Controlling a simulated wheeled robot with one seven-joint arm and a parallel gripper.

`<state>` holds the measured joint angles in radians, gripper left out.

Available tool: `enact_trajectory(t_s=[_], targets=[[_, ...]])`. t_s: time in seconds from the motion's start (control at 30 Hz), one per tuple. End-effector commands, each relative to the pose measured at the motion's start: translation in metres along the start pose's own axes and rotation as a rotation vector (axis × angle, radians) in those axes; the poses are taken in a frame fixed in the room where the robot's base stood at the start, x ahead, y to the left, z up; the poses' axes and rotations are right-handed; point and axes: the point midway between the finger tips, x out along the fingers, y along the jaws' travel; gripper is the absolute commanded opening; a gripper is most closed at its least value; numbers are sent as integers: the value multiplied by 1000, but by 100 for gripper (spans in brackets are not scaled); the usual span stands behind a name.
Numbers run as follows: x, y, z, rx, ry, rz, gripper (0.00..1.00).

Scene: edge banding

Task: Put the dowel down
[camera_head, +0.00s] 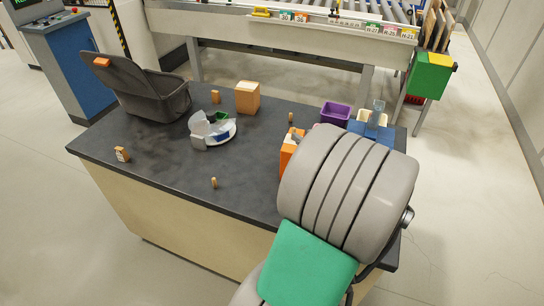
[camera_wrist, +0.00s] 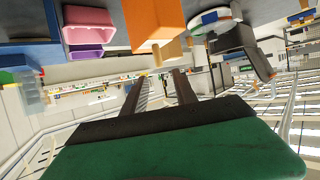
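In the wrist view my gripper (camera_wrist: 161,75) has its two dark fingers spaced apart. A small tan wooden dowel (camera_wrist: 157,56) shows at the fingertips, between them; its far end blends with the orange box behind it. In the head view my grey and green arm covers the right part of the table, and it hides my gripper and the held dowel. One small wooden dowel (camera_head: 213,183) stands upright on the dark tabletop (camera_head: 250,195) near its front edge. Another small wooden piece (camera_head: 290,117) stands farther back.
An orange box (camera_head: 289,152) stands left of my arm, with a purple bin (camera_head: 335,113) and a blue bin (camera_head: 376,130) behind. The front-left tabletop is mostly clear.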

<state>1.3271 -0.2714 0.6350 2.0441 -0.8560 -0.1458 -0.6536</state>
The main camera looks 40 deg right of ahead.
Motion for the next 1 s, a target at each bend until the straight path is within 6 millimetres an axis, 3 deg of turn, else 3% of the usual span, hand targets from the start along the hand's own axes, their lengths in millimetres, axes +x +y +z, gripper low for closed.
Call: enact_trajectory(t_s=[0.07,0.13,0.27,0.3,0.4,0.5,0.6,0.73,0.83,1.0], targets=[[4,-16,-1,-13,-22,-29,34],[10,-49,-1,-40,-79,-86,34],[7,-144,8,-121,-266,-227,34],[0,-174,12,-149,-331,-260,34],[-29,-234,26,-211,-482,-310,34],[-71,-280,40,-261,-612,-327,34],[-115,-308,52,-294,-715,-317,34],[-156,-322,64,-306,-798,-293,34],[-169,-324,68,-306,-827,-281,34],[-171,-323,69,-305,-832,-277,34]])
